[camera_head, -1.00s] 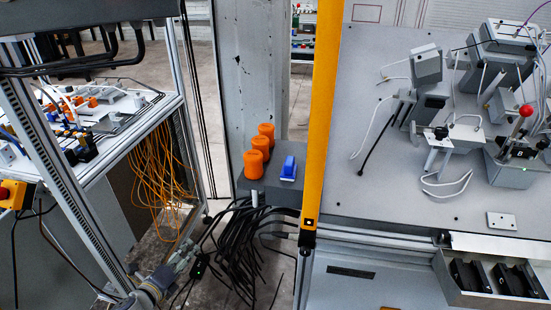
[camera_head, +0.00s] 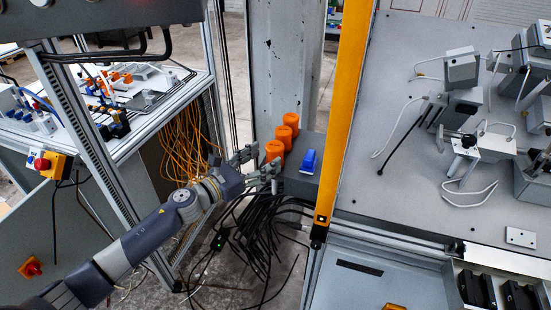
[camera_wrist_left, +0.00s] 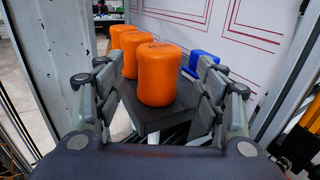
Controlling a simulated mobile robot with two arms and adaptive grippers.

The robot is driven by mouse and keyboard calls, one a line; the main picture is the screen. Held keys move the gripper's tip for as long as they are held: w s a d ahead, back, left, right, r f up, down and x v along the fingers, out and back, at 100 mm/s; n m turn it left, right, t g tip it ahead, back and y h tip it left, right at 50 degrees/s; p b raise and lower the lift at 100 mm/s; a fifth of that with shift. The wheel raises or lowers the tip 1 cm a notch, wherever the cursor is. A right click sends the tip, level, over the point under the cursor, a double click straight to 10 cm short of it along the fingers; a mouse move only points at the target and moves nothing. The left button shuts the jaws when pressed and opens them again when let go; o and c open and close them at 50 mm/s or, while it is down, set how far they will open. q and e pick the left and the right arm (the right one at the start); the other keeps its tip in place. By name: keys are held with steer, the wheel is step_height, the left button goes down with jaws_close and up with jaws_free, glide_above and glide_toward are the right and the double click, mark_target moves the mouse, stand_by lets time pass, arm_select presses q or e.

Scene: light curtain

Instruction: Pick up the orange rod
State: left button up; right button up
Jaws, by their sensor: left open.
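Three orange rods, short and rounded like cylinders, stand upright in a row on a dark grey block (camera_head: 300,187). The nearest orange rod (camera_head: 274,150) also shows large in the left wrist view (camera_wrist_left: 157,75). Behind it are the middle rod (camera_head: 283,138) and the far rod (camera_head: 291,121). My left gripper (camera_head: 266,161) is open at the left edge of the block, with its fingers pointing at the nearest rod. In the left wrist view its fingers (camera_wrist_left: 160,82) flank that rod with gaps on both sides. I see no contact. My right gripper is not in view.
A blue switch-like part (camera_head: 309,161) sits on the block, right of the rods. A tall yellow bar (camera_head: 345,110) and a grey worktable (camera_head: 400,190) stand to the right. A grey column (camera_head: 284,60) rises behind. Black cables (camera_head: 262,225) hang below the block.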

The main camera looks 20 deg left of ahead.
mark_target(268, 156)
arm_select(q)
steer(key=shift+w+d+r+p, duration=0.15)
steer(key=shift+w+d+p, duration=0.1)
steer(key=shift+w+p, duration=0.25)
steer(key=p+x, duration=0.1)
steer(key=x, duration=0.2)
steer(key=shift+w+f, duration=0.15)
steer(key=shift+f, duration=0.05)
steer(key=shift+w+d+f, duration=0.1)
steer(key=shift+w+d, duration=0.1)
steer(key=shift+w, duration=0.15)
steer(key=c, duration=1.1)
